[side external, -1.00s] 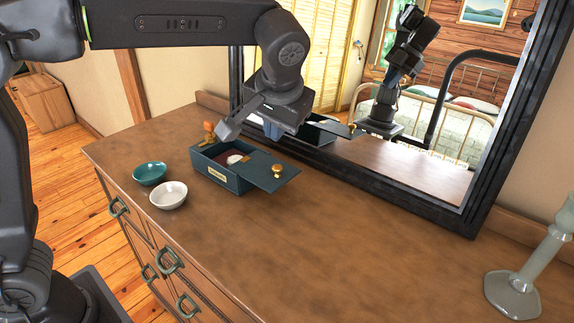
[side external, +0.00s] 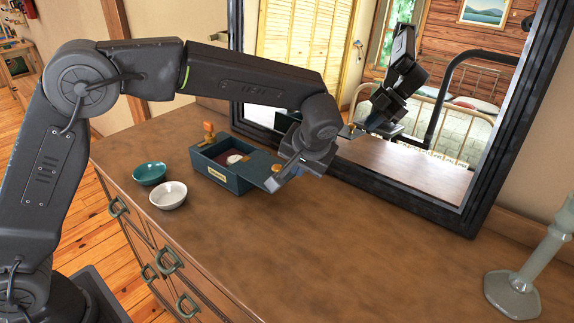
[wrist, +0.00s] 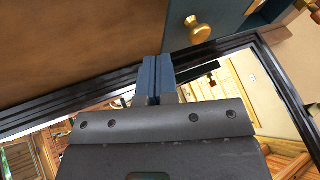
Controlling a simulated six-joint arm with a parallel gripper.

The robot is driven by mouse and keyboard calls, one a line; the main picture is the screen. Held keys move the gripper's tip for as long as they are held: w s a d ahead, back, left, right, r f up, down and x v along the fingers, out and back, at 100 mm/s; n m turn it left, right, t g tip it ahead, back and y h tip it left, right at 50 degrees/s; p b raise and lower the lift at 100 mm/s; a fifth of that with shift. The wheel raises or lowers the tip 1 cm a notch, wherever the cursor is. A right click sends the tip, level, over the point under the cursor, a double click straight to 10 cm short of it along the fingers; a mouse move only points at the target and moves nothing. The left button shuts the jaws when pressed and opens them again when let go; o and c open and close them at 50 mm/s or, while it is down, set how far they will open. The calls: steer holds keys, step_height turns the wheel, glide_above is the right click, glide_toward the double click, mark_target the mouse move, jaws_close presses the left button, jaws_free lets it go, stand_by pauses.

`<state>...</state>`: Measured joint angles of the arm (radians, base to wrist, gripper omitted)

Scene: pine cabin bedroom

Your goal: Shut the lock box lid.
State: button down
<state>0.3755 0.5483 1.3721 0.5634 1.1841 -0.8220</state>
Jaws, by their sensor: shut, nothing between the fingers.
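The lock box (side external: 224,182) is a dark teal box with a small label, standing on the dresser. Its flat lid (side external: 256,167) is slid out to the right, so the left part of the box is open and a whitish item (side external: 235,159) shows inside. A brass knob (wrist: 198,28) sits on the lid, also seen in the wrist view. My gripper (side external: 273,185) is at the lid's right end, close to the knob. In the wrist view its blue fingers (wrist: 158,75) are together and empty, beside the lid. Contact with it cannot be told.
A teal bowl (side external: 149,173) and a white bowl (side external: 168,194) stand left of the box. An orange-brown object (side external: 208,131) is behind it. A black-framed mirror (side external: 420,165) stands behind. A pale candlestick (side external: 530,265) stands at far right. The dresser top (side external: 340,250) is clear in front.

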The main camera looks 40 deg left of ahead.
steer(key=shift+s+a+f, duration=0.15)
steer(key=shift+a+f, duration=0.15)
steer(key=shift+a, duration=0.5)
steer(key=shift+s+a+f, duration=0.15)
steer(key=shift+a+f, duration=0.1)
steer(key=shift+a, duration=0.5)
glide_toward(249, 158)
steer(key=x, duration=0.5)
